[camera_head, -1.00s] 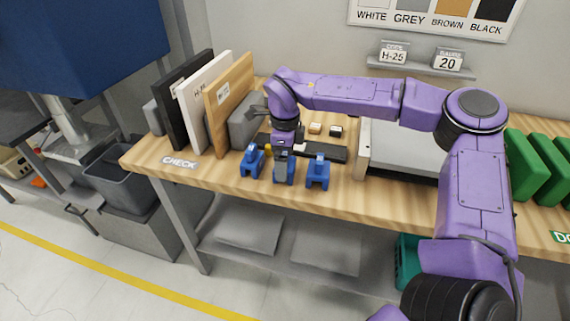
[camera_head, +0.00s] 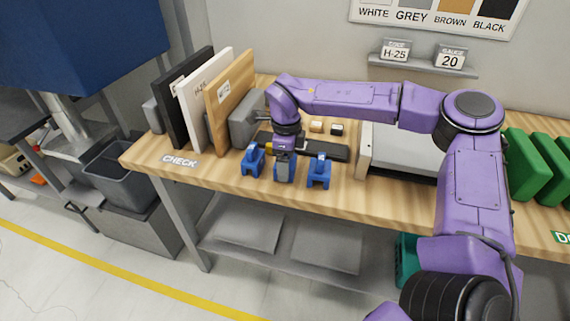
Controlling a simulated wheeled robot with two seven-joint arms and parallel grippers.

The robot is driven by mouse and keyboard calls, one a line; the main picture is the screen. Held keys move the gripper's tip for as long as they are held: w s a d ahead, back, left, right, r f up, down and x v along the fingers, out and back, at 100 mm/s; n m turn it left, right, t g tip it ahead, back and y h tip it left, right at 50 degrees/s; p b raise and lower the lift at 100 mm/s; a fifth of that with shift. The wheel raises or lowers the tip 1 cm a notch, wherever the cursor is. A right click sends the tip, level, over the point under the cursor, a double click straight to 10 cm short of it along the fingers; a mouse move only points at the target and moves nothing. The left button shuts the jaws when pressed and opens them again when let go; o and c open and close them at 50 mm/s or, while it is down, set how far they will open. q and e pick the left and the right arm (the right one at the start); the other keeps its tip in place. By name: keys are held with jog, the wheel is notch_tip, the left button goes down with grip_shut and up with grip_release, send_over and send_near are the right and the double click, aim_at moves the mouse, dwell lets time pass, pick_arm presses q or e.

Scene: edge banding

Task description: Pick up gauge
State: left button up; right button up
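Several small blue gauges stand in a row near the front edge of the wooden bench: a left gauge (camera_head: 253,160), a middle gauge (camera_head: 285,172) and a right gauge (camera_head: 319,172). My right gripper (camera_head: 284,157) comes in from the right and points down over the middle gauge, covering its upper part. Its fingers are too small and hidden to tell whether they are open or shut on it. My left gripper is not in view. A sign on the shelf, the gauge sign (camera_head: 450,60), reads 20.
Upright black, white and wooden boards (camera_head: 232,103) stand at the left beside a grey block (camera_head: 243,122). A dark bar (camera_head: 335,152) lies behind the gauges, with small blocks (camera_head: 317,126) beyond. A grey slab (camera_head: 398,150) sits right. Green pieces (camera_head: 527,168) stand far right.

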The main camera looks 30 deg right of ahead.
jog(key=s+a+r+b, duration=0.3)
jog(key=s+a+r, duration=0.5)
jog(key=s+r, duration=0.3)
jog(key=shift+s+r+b, duration=0.3)
jog(key=shift+r+b, duration=0.05)
jog(key=shift+r, duration=0.25)
